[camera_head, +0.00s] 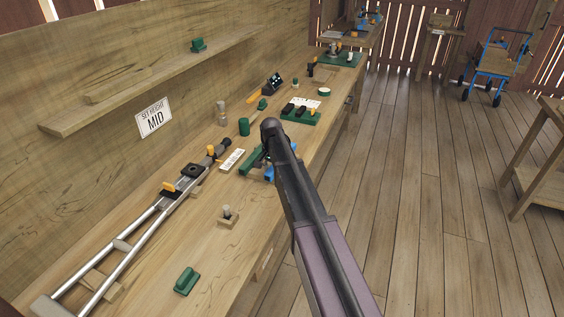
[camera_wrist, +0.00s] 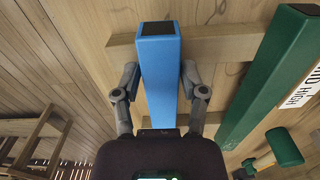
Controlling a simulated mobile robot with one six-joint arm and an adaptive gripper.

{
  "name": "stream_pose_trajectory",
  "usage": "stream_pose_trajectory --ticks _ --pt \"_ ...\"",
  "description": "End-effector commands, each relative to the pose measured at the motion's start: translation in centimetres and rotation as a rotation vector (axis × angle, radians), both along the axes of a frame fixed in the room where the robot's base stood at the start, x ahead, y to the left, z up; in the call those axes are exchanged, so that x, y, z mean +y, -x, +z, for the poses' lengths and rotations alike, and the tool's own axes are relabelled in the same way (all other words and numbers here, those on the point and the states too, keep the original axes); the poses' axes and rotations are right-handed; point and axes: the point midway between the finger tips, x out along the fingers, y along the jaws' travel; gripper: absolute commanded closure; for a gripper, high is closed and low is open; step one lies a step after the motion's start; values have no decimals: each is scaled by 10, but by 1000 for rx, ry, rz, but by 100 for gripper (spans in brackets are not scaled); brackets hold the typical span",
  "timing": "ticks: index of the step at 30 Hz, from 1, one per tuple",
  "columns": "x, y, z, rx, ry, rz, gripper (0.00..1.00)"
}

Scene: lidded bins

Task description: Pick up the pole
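A blue square-section pole (camera_wrist: 158,75) with a dark end face fills the middle of the wrist view. In the head view, only a small blue patch of it (camera_head: 269,174) shows beside my arm, at the bench's front edge. My gripper (camera_wrist: 160,78) has one finger against each long side of the pole, and the fingers look closed onto it. The pole's lower end is hidden by my gripper's body. My arm hides most of the gripper in the head view.
A green bar (camera_wrist: 270,75) lies to the right of the pole, with a white label and a green mallet-like tool (camera_wrist: 275,153) nearby. A crutch-like metal frame (camera_head: 130,255) lies on the bench. Several small tools and blocks stand farther back.

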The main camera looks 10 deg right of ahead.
Motion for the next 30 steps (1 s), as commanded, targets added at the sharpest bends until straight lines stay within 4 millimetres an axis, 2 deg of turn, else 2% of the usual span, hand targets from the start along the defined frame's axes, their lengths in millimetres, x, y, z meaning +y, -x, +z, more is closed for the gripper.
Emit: stream_pose_trajectory --ticks 1,3,4,19,30 --pt "0 0 0 0 0 0 77" --pt "0 0 0 0 0 0 97" --pt "0 0 0 0 0 0 100" --pt "0 0 4 0 0 0 100" --pt "1 0 28 0 0 1 100"
